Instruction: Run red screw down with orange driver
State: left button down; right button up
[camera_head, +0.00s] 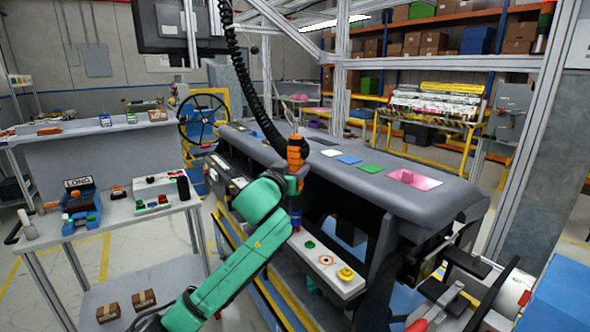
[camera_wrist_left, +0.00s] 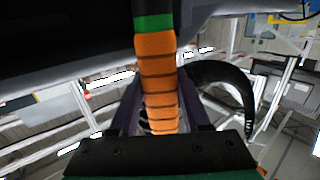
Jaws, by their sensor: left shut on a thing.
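The orange driver (camera_head: 296,152) hangs upright from a black coiled cable, and its ribbed orange grip also shows in the left wrist view (camera_wrist_left: 158,75). My left gripper (camera_head: 293,182) is shut on the driver; its dark fingers (camera_wrist_left: 155,105) flank the orange grip. The driver's lower end, with blue and red parts, points down at the far left end of a white strip (camera_head: 348,287) on the dashboard module. The red screw cannot be made out clearly there; driver and gripper cover that spot. My right gripper is not seen.
The white strip also carries a green piece (camera_head: 310,245), an orange ring (camera_head: 326,260) and a yellow knob (camera_head: 345,274). The grey dashboard (camera_head: 290,150) rises behind, with coloured cards on top. A side table (camera_head: 120,212) with a blue bin (camera_head: 82,212) stands left.

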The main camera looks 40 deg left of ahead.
aim_at(293, 158)
pick_arm(q)
jog(key=shift+d+f+b, duration=0.1)
jog(key=shift+f+b, duration=0.45)
jog(key=shift+f, duration=0.25)
dwell(1.4)
jog(key=shift+f+p, duration=0.5)
jog(key=shift+f, duration=0.05)
dwell(2.2)
jog(key=shift+w+r+p, duration=0.1)
jog(key=shift+r+p, duration=0.7)
jog(key=shift+p, duration=0.05)
notch_tip(293, 158, up, 3)
jog(key=shift+f+p, duration=0.1)
jog(key=shift+p, duration=1.1)
notch_tip(293, 158, up, 2)
jog(key=shift+p, duration=1.05)
jog(key=shift+f, duration=0.1)
